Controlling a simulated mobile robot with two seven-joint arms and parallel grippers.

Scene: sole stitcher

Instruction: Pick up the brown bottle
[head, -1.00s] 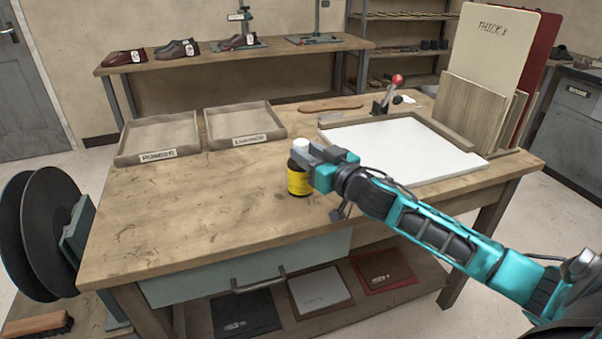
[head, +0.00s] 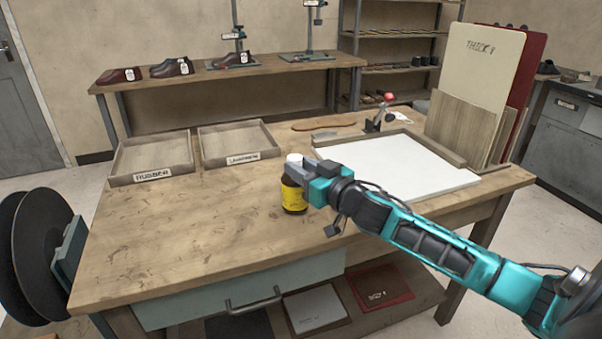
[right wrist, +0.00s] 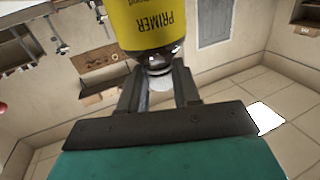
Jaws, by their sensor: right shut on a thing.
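The brown bottle (head: 294,197) has a yellow label and a white cap, and stands upright at the middle of the workbench (head: 215,235). My right gripper (head: 299,173) reaches in from the right and is shut on the bottle just below the cap. It also shows in the right wrist view (right wrist: 159,90). I cannot tell whether the bottle's base touches the bench. My left gripper is not in view.
Two shallow labelled wooden trays (head: 200,150) sit at the back left. A white board (head: 400,168) lies to the right, with a red-knobbed lever (head: 388,98) behind it and upright sheets (head: 485,90) at the bench's right end. The front left of the bench is clear.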

